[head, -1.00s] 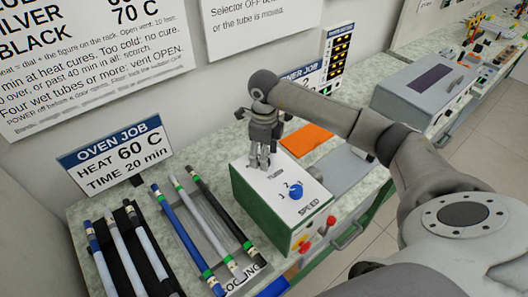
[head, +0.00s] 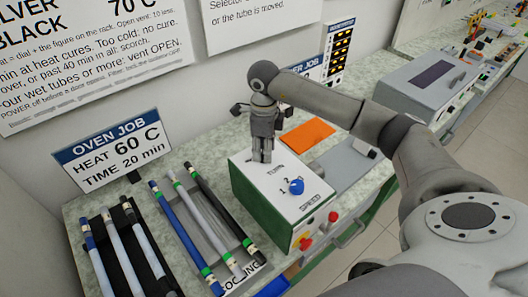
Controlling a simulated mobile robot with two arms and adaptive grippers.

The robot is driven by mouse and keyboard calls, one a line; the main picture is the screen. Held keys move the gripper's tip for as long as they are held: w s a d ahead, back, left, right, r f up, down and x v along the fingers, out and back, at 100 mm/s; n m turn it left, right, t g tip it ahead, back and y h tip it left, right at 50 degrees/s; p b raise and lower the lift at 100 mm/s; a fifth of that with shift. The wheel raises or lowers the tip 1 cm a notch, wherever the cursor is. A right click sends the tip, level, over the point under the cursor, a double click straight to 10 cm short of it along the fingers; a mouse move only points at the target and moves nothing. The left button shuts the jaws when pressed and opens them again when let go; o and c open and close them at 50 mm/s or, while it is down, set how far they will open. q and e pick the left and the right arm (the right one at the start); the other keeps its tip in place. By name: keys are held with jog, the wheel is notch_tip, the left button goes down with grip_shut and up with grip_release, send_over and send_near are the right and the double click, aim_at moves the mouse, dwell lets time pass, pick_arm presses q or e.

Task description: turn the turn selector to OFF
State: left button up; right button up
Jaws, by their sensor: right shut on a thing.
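The control box (head: 268,212), white on top with green sides, stands on the bench in the middle of the head view. Its top carries the label TURN near the back and a blue SPEED knob (head: 296,186) near the front. My right gripper (head: 262,160) points straight down onto the back of the top, just behind the TURN label. It is shut on the turn selector there. The fingers hide the selector and its markings, so I cannot read its position. My left gripper is not in view.
A rack of tubes (head: 207,225) marked COOLING and a dark rack with more tubes (head: 122,245) lie left of the box. An OVEN JOB sign (head: 112,148) stands behind them. An orange sheet (head: 307,136) and a grey machine (head: 428,85) are to the right.

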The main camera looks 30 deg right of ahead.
jog(key=n+b, duration=0.4)
jog(key=shift+f, duration=0.15)
jog(key=n+b, duration=0.2)
jog(key=n, duration=0.1)
jog(key=shift+r+n+b, duration=0.2)
jog(key=shift+n+b, duration=0.7)
jog(key=shift+n, duration=0.4)
jog(key=o, duration=1)
notch_tip(320, 180, up, 12)
